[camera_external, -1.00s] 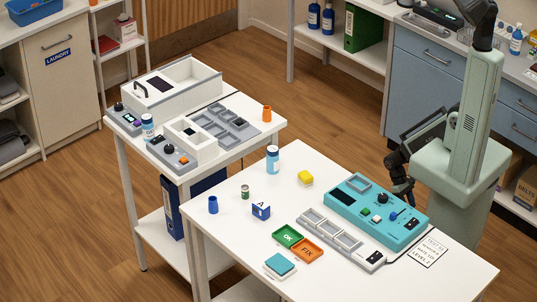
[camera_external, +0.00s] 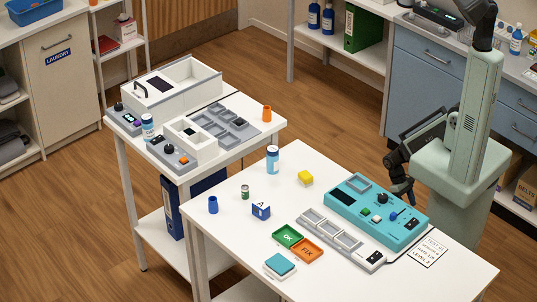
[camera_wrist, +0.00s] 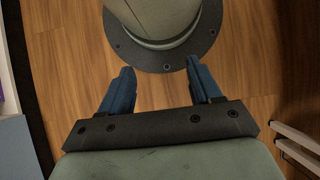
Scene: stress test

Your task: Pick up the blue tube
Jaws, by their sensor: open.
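The blue tube (camera_external: 213,205) stands upright near the left edge of the front white table (camera_external: 225,255) in the external view. My gripper (camera_external: 404,188) hangs beside my column, past the table's far right side and well away from the tube. In the wrist view my gripper (camera_wrist: 158,88) shows two blue fingers spread apart with nothing between them. Below them are wood floor and my own base. The tube is not in the wrist view.

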